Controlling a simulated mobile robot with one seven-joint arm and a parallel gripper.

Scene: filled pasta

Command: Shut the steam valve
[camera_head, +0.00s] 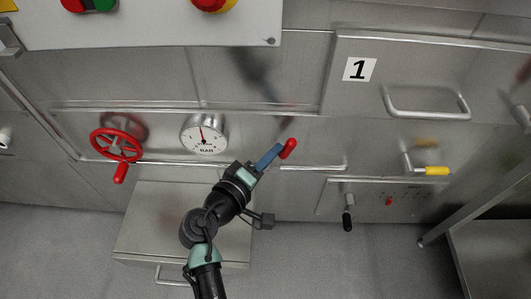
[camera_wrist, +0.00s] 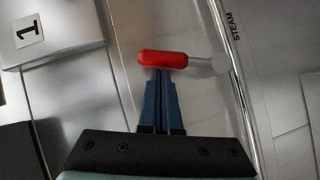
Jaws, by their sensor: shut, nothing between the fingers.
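A red lever handle (camera_head: 288,148) is on the steel front of the machine, right of the pressure gauge. In the wrist view the red handle (camera_wrist: 162,58) lies sideways, with a metal lever (camera_wrist: 203,66) at its right end. The word STEAM (camera_wrist: 231,27) is printed on the panel near it, beyond a metal rail. My gripper (camera_head: 278,151) is at the red handle, its blue fingers together. In the wrist view the fingertips (camera_wrist: 161,71) meet the handle's lower edge. I cannot tell whether they touch it. Nothing is between the fingers.
A red handwheel (camera_head: 116,145) and a round gauge (camera_head: 204,134) are at left. A yellow-handled lever (camera_head: 436,171) and a black-handled lever (camera_head: 347,218) are at right, below a steel cover marked 1 (camera_head: 359,69). A steel box (camera_head: 150,222) stands below my arm. A horizontal rail (camera_head: 312,167) runs along the front.

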